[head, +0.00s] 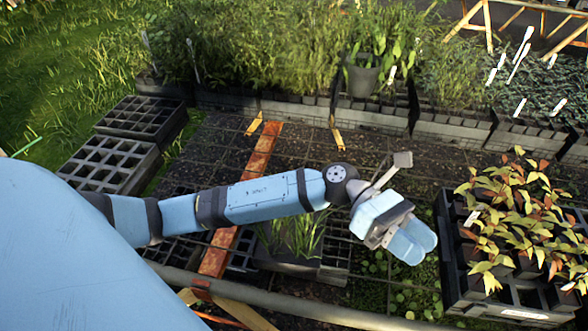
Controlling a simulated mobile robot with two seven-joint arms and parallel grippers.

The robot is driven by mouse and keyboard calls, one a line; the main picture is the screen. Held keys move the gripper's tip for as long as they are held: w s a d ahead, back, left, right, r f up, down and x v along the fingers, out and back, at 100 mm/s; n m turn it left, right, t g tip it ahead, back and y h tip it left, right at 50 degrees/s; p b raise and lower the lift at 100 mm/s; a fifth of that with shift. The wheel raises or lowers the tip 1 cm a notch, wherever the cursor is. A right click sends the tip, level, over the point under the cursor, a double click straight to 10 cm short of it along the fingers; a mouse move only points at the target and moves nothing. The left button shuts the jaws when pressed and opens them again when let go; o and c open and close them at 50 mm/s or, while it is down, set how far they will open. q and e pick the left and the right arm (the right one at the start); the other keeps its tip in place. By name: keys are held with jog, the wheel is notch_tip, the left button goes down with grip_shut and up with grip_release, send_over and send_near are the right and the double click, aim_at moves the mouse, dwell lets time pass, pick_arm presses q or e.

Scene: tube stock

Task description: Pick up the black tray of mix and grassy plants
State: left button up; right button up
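A black tray (300,267) with green grassy plants (304,232) sits low in the middle of the head view, on the mesh bench. My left forearm crosses over its far part and hides some of it. What fills the rest of the tray is hard to make out. My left gripper (412,243) is to the right of this tray, apart from it, with its two light blue fingers side by side and touching. Nothing shows between them. My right gripper is not in view.
A black tray of red and yellow leaved plants (520,313) stands at the right. Two empty black cell trays (112,163) (142,117) are at the left. Planted trays (370,119) line the back. A grey rail (300,308) runs along the front. Bare mesh (290,155) lies behind my arm.

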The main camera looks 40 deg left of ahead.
pick_arm(q)
jog(key=w+a+f+m+y+b, duration=0.1)
jog(key=a+f+m+y+b, duration=0.3)
jog(key=f+m+y, duration=0.35)
jog(key=w+a+f+m+t+y+b, duration=0.25)
jog(key=w+a+y, duration=0.2)
jog(key=a, duration=0.35)
jog(key=w+a+f+m+t+y+b, duration=0.1)
jog(key=w+a+f+m+y+b, duration=0.2)
jog(key=a+y, duration=0.4)
jog(key=shift+h, duration=0.6)
jog(key=f+b, duration=0.1)
jog(key=f, duration=0.3)
jog(key=a+f+b, duration=0.1)
jog(key=f, duration=0.3)
jog(key=f+b, duration=0.1)
jog(key=f, duration=0.2)
jog(key=shift+w+a+f, duration=0.3)
jog(key=shift+w+f, duration=0.05)
jog(key=shift+f, duration=0.25)
grip_shut()
jog(key=shift+r, duration=0.1)
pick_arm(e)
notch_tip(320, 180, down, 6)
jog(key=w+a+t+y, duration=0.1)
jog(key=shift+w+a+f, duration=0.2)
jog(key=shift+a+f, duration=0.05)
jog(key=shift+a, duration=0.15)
